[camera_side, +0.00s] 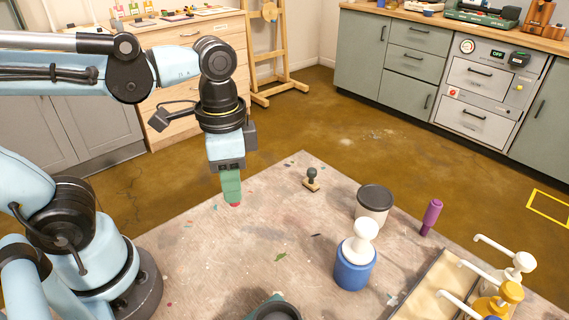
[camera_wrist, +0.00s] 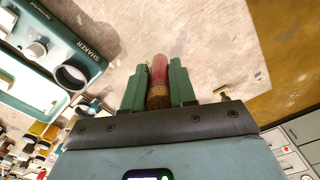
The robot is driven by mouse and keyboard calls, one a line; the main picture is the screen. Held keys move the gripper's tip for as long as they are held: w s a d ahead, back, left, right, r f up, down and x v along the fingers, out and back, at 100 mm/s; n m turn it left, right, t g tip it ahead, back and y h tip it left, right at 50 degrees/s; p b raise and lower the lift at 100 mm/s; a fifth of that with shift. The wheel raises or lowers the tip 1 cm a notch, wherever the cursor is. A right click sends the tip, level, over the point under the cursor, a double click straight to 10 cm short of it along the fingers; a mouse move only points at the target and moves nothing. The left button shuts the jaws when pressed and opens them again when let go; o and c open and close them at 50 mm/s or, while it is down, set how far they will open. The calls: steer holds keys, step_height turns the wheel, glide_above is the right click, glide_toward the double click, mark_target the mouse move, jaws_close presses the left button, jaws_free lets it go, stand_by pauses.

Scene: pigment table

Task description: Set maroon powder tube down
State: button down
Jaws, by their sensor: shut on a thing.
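The maroon powder tube (camera_wrist: 158,70) is clear-walled with red powder and a brown cork-like end, and sits between the two green fingers of my gripper (camera_wrist: 157,88). In the side view my gripper (camera_side: 231,188) points down over the back left part of the worktable (camera_side: 200,265). Only the red tip of the tube shows there, just below the fingertips; the fingers hide the rest. I cannot tell whether the tip touches the table.
A teal shaker (camera_wrist: 60,50) stands left in the wrist view. A small stamp (camera_side: 312,181), a dark-lidded jar (camera_side: 374,207), a blue bottle (camera_side: 355,268), a purple tube (camera_side: 431,217) and a tray (camera_side: 436,285) with pump bottles stand rightward. The table around my gripper is bare.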

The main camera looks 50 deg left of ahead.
steer(key=s+f+m, duration=0.1)
steer(key=s, duration=0.5)
steer(key=w+a+f, duration=0.1)
steer(key=a+f, duration=0.1)
steer(key=a, duration=0.1)
steer(key=w+a+f, duration=0.1)
steer(key=a+f, duration=0.1)
steer(key=a, duration=0.2)
steer(key=w+a+f, duration=0.1)
steer(key=a+f, duration=0.2)
steer(key=a, duration=0.1)
steer(key=shift+a, duration=0.2)
steer(key=shift+f, duration=2)
steer(key=shift+f, duration=0.15)
steer(key=c, duration=0.9)
jaws_free()
steer(key=shift+r, duration=0.2)
